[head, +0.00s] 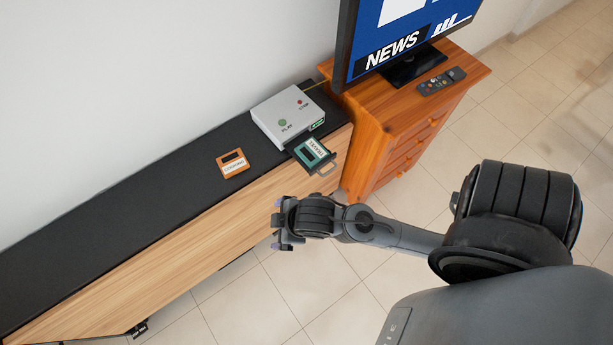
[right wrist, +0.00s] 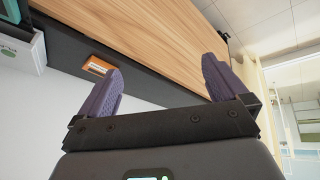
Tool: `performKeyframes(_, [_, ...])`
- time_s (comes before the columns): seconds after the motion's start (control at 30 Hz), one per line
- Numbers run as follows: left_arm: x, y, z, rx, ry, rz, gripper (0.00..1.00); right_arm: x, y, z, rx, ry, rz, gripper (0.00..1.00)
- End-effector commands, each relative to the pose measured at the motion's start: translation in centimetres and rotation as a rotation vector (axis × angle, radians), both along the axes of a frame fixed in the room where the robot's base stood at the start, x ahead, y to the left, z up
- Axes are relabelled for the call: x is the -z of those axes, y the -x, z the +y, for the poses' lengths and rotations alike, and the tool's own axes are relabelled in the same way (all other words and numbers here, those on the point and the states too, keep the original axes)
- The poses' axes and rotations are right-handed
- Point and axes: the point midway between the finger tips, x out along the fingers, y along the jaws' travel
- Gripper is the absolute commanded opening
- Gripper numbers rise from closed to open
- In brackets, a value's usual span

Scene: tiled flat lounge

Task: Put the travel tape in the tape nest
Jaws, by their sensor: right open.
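A green tape (head: 313,151), whose small label seems to read TRAVEL, lies in the pulled-out tray (head: 327,170) at the front of a grey player box (head: 287,115) marked PLAY. I cannot tell for sure which part is the tape nest. An orange tape (head: 233,163) lies flat on the black cabinet top, left of the player; it also shows in the right wrist view (right wrist: 97,66). My right gripper (head: 281,226) is open and empty, in front of the cabinet and apart from both tapes. My left gripper is not in view.
The long cabinet has a black top (head: 110,205) with free room on the left and a wooden front (head: 190,240). A wooden chest (head: 400,125) beside it carries a television (head: 400,40) and a remote (head: 435,83). The tiled floor (head: 250,305) in front shows clear.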

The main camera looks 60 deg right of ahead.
Motion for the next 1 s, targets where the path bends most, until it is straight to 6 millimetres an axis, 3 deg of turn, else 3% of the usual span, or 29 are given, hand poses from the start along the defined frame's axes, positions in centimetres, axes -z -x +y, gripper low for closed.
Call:
performKeyframes(0.1, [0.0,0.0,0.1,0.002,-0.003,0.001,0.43,0.8,3.3,-2.0,0.195,-0.063,0.111,1.00])
performKeyframes(0.3, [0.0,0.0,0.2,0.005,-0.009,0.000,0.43,1.2,5.6,-3.3,0.328,-0.097,0.185,1.00])
performKeyframes(0.73, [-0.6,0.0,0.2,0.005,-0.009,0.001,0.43,0.5,5.6,-3.4,0.329,-0.097,0.186,1.00])
performKeyframes(0.87, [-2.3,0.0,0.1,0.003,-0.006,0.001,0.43,-1.1,5.6,-3.4,0.328,-0.097,0.186,1.00])
performKeyframes(1.0, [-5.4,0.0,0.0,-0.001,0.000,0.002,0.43,-4.3,5.6,-3.3,0.327,-0.096,0.185,1.00])
